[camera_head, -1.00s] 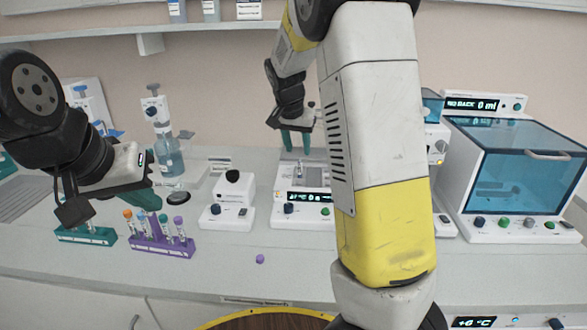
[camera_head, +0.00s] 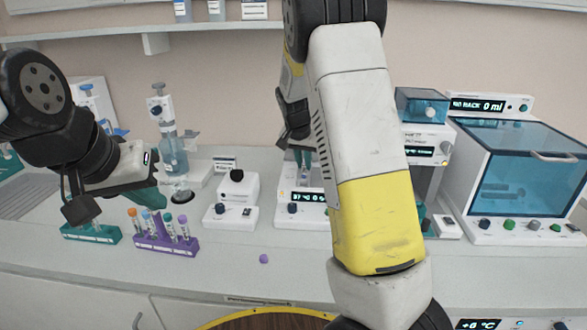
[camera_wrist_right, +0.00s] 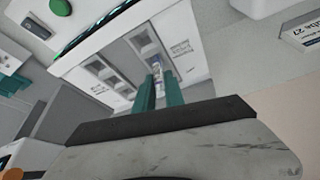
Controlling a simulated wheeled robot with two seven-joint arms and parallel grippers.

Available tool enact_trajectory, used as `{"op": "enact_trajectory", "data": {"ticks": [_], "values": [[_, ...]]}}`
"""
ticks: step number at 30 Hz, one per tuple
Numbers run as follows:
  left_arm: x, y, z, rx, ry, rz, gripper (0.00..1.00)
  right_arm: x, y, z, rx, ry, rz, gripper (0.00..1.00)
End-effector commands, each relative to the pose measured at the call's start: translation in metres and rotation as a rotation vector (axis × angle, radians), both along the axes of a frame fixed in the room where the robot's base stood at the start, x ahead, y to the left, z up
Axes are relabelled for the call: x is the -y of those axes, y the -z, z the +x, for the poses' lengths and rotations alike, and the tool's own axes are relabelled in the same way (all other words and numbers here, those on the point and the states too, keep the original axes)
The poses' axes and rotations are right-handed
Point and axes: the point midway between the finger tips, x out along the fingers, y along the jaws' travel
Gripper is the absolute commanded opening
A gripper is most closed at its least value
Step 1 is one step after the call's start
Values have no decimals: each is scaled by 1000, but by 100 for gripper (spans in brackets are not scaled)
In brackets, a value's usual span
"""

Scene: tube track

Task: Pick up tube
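A tube (camera_head: 304,175) stands in the white heating device (camera_head: 297,210) at the middle of the bench. My right gripper (camera_head: 303,157) points down just above it, its two teal fingers apart. In the right wrist view the fingers (camera_wrist_right: 160,95) show a narrow gap, with a small pale shape, perhaps the tube, near their tips. I cannot tell whether they touch it. My left gripper (camera_head: 150,198) hangs over the purple rack (camera_head: 168,245) of several tubes. Its teal fingers are partly hidden and I cannot tell whether they are open.
A teal tube rack (camera_head: 92,234) stands left of the purple one. A small white device with a black knob (camera_head: 232,198) stands left of the heating device. A purple cap (camera_head: 264,258) lies on the front bench. A blue-glazed cabinet (camera_head: 525,180) stands at the right.

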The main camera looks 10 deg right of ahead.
Motion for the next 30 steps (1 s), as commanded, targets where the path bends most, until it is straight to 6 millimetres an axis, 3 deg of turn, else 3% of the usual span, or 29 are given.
{"op": "enact_trajectory", "data": {"ticks": [13, 24, 30], "values": [[0, 0, 0, 0, 0, 0, 0, 0, -7, 0, 2, 1, 1, 0], [0, 0, 0, 0, 0, 0, 0, 0, -76, 0, 4, -1, 0, 0], [0, 0, 0, 0, 0, 0, 0, 0, -98, 0, 1, 0, 0, 0]]}}
